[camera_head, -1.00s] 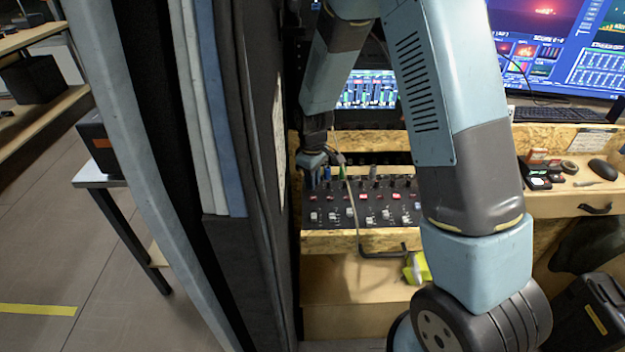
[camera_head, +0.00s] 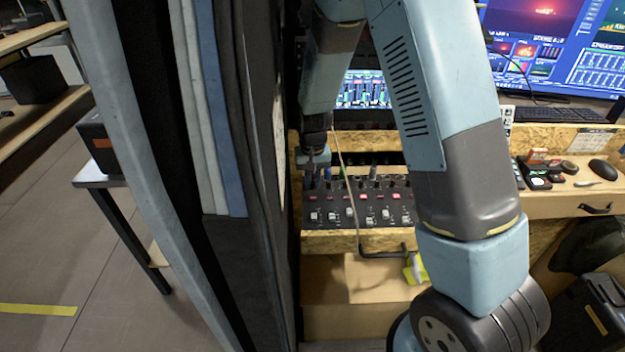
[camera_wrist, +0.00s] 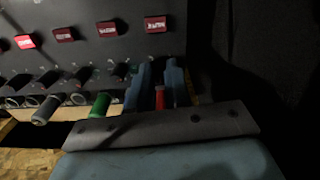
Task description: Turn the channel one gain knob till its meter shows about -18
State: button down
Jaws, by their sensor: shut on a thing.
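The mixer (camera_head: 380,212) lies on a wooden shelf, with rows of knobs and red labelled buttons. My gripper (camera_head: 314,172) reaches down at its back left corner. In the wrist view the mixer panel (camera_wrist: 80,55) fills the upper left, and my gripper (camera_wrist: 158,68) has its two blue fingers at the end of the knob row. They are shut on a small dark knob, mostly hidden between the tips, at channel one's place. A red plug (camera_wrist: 160,98) shows between the fingers nearer the palm. A screen with level meters (camera_head: 365,90) stands behind; its values are too small to read.
A green plug (camera_wrist: 101,104) and a grey plug (camera_wrist: 48,109) stand close beside the fingers. A thin cable (camera_head: 352,200) hangs over the mixer front. A padded panel (camera_head: 255,160) stands close to the left of my gripper. A desk with a mouse (camera_head: 603,169) is right.

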jog(key=shift+m, duration=0.8)
jog(key=c, duration=1.1)
grip_release()
notch_tip(320, 180, up, 14)
jog(key=shift+f, duration=0.15)
